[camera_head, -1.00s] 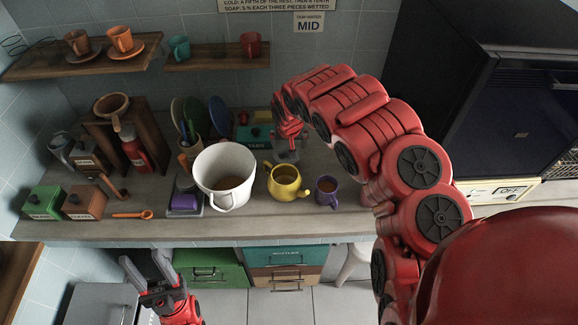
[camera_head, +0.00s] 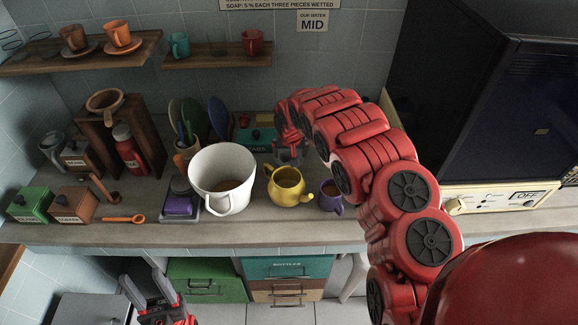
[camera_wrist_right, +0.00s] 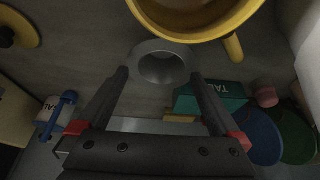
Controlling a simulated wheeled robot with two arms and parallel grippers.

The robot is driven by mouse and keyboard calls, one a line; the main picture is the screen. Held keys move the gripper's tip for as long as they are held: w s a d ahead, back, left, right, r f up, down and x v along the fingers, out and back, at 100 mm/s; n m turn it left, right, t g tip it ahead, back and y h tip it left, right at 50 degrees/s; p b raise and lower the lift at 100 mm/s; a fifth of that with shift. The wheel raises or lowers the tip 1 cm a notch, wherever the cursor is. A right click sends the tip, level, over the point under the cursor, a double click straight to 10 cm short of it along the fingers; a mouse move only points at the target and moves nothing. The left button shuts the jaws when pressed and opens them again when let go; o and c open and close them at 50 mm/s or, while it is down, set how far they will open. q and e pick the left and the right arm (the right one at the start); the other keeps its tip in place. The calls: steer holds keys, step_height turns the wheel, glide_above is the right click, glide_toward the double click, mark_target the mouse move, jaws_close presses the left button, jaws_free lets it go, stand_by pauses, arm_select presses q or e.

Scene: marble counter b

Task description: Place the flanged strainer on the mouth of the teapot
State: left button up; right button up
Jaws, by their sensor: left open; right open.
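A grey flanged strainer (camera_wrist_right: 161,64), a wide ring around a round cup, sits between the fingertips of my right gripper (camera_wrist_right: 158,76) in the right wrist view. The fingers are apart; I cannot tell whether they touch it. In the head view the right gripper (camera_head: 288,153) is behind the yellow teapot (camera_head: 285,188), and the strainer is hard to make out there. The teapot stands upright on the counter, its spout to the right; the right wrist view shows its rim (camera_wrist_right: 190,34) just beyond the strainer. My left gripper (camera_head: 143,272) is open and empty, low in front of the counter.
A large white pot (camera_head: 222,178) stands left of the teapot and a purple mug (camera_head: 331,196) right of it. A teal box (camera_head: 257,138) lies behind. A wooden stand (camera_head: 137,125) with a brown ring-shaped item is at the left. The counter's front strip is clear.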

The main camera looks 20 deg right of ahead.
mark_target(289, 163)
steer(key=shift+f+p, duration=0.4)
steer(key=shift+f, duration=0.05)
steer(key=shift+w+f+p, duration=0.4)
steer(key=shift+w+f, duration=0.05)
steer(key=shift+f, duration=0.65)
steer(key=shift+w+a+f, duration=0.1)
steer(key=shift+w+f, duration=0.1)
steer(key=shift+w, duration=0.1)
steer(key=shift+w+d+f, duration=0.15)
steer(key=shift+d+f, duration=0.05)
steer(key=shift+f, duration=0.45)
steer(key=c, duration=1.4)
steer(key=shift+r, duration=0.1)
